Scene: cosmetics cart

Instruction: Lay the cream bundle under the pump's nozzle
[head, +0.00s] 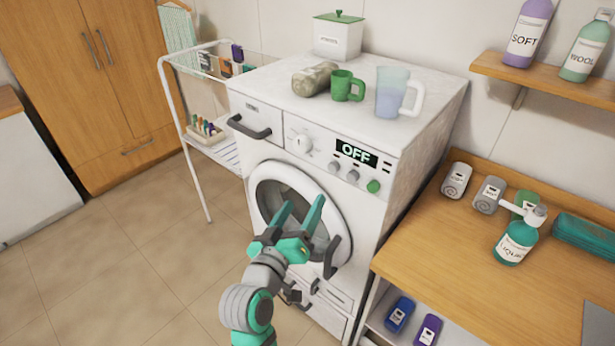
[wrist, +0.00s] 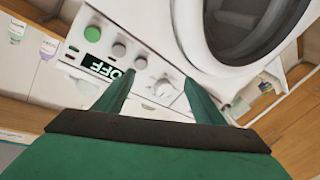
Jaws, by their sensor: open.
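A pump bottle (head: 513,246), teal with a white label, stands on the wooden counter at the right in the head view. Its white pump head (head: 537,213) is on top. A cream bundle (head: 457,181), a small labelled roll, lies at the counter's back left. A grey bundle (head: 490,195) lies just right of it, and a green bundle (head: 526,200) is partly hidden behind the pump. My gripper (head: 303,207) is open and empty in front of the washing machine's door, well left of the counter. In the wrist view my gripper (wrist: 158,80) points toward the machine's control panel.
The washing machine (head: 413,155) stands left of the counter (head: 430,252). A mottled roll (head: 314,79), a green mug (head: 346,87) and a translucent jug (head: 391,92) are on its top. A folded teal cloth (head: 585,238) lies right of the pump. The counter's front left is clear.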

